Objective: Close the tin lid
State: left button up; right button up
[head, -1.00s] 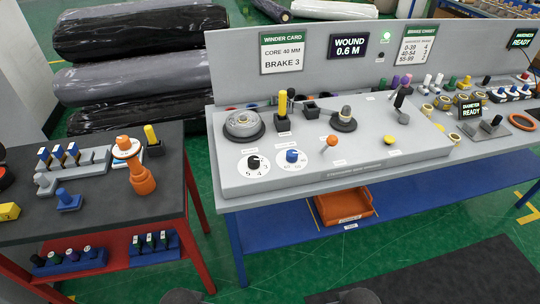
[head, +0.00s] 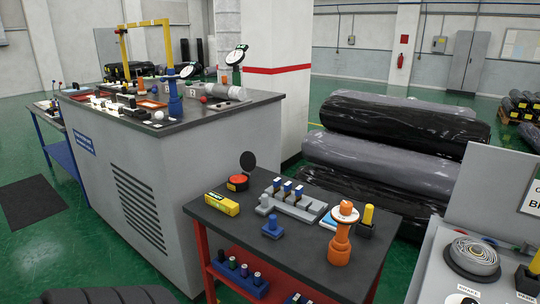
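A small round tin, red-orange inside with a dark rim (head: 237,184), stands at the back left of the dark-topped small table (head: 300,247). Its round black lid (head: 248,161) stands up at the tin's back edge, so the tin is open. The hinge is too small to make out. Neither of my grippers shows in the head view.
A yellow box (head: 221,204) lies just in front of the tin. A grey rack with blue-topped pieces (head: 292,202), a blue knobbed block (head: 272,228) and an orange spindle (head: 341,240) stand to its right. A tall grey cabinet (head: 150,190) rises to the left.

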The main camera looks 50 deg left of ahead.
aim_at(248, 160)
jog(key=u, duration=1.75)
